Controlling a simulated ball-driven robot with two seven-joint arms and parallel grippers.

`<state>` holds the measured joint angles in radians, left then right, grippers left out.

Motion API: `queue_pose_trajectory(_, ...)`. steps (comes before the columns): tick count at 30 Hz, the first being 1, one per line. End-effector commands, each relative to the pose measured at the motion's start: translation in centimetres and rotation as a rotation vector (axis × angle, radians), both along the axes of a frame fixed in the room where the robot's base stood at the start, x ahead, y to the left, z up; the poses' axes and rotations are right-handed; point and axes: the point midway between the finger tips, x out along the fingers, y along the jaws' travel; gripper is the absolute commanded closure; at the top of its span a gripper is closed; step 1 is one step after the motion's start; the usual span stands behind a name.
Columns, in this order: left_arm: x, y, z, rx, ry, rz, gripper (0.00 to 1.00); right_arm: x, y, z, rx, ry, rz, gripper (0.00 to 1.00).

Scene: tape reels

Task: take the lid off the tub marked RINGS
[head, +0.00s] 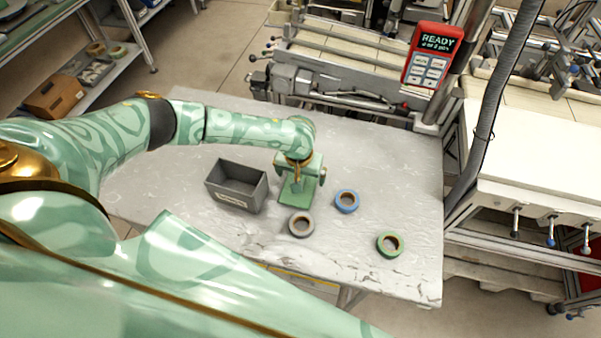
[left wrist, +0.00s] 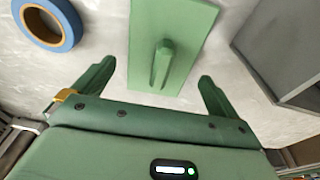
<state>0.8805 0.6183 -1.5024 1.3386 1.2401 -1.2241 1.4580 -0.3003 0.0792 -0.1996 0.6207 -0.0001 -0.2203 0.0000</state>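The grey tub (head: 237,187) stands open-topped on the table, with a pale label on its front too small to read. Part of it shows at the right of the left wrist view (left wrist: 287,48). A green flat lid (head: 309,190) with an upright handle lies on the table just right of the tub in the head view, apart from it. It also shows in the left wrist view (left wrist: 190,40). My left gripper (head: 300,177) is above the lid, open, its fingers (left wrist: 157,72) apart on either side of the handle, not touching it. My right gripper is out of view.
A blue reel (head: 347,201), a grey reel (head: 301,225) and a green reel (head: 390,244) lie on the table (head: 400,180) near the lid. A red handset (head: 431,55) reading READY stands at the back right. The table's right side is mostly clear.

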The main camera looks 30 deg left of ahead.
Motion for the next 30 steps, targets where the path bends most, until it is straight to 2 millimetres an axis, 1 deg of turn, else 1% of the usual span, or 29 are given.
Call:
queue_pose_trajectory(8,0.1,0.0,0.4,0.000,-0.002,0.000,0.00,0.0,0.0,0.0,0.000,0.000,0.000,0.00)
queue_pose_trajectory(11,-0.1,0.0,1.7,-0.001,-0.001,0.000,0.00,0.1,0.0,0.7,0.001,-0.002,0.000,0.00)
queue_pose_trajectory(18,-0.9,-0.2,7.5,0.000,-0.003,0.000,0.00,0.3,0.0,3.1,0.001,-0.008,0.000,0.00)
queue_pose_trajectory(21,-1.3,-0.3,9.5,-0.001,-0.002,0.000,0.00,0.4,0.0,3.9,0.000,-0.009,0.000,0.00)
queue_pose_trajectory(25,-1.5,-0.3,11.3,0.000,-0.002,0.000,0.00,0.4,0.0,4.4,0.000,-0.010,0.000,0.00)
queue_pose_trajectory(27,-1.7,-0.4,11.9,-0.001,-0.001,0.000,0.00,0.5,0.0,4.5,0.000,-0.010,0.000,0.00)
queue_pose_trajectory(30,-1.7,-0.3,12.2,0.000,-0.001,0.000,0.00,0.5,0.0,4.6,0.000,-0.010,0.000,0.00)
